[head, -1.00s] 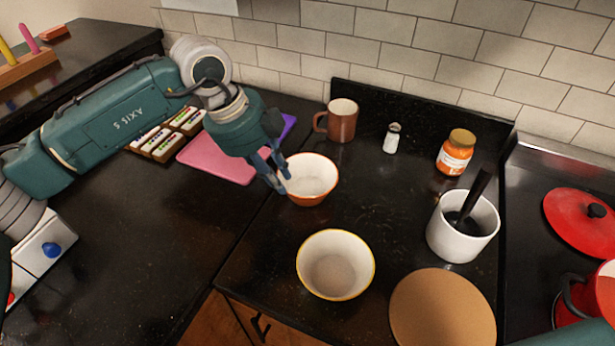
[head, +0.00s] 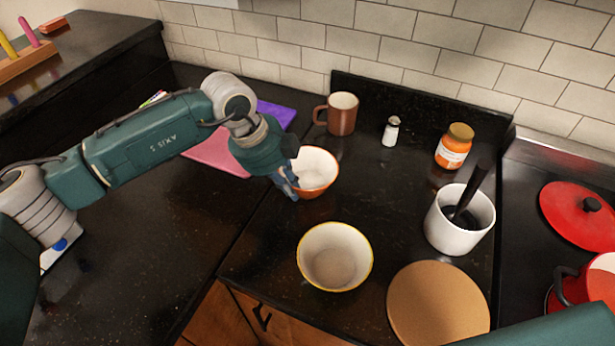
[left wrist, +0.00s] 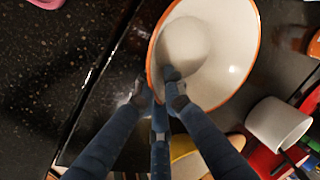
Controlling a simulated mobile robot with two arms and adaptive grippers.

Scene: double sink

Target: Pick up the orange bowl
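The orange bowl (head: 316,172), orange outside and cream inside, stands upright on the dark counter in the head view. It fills the upper middle of the left wrist view (left wrist: 228,55). My left gripper (head: 288,182) is at the bowl's near left rim, its fingers low and straddling that edge. In the left wrist view, one fingertip of the gripper (left wrist: 156,88) is over the bowl's inside and another is outside the rim. The fingers look apart, and no firm contact shows. My right gripper is out of view.
A yellow-rimmed bowl (head: 335,257) stands in front of the orange one. A brown mug (head: 342,114), salt shaker (head: 391,131), orange jar (head: 454,147), white crock (head: 459,220) and round board (head: 438,305) are around it.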

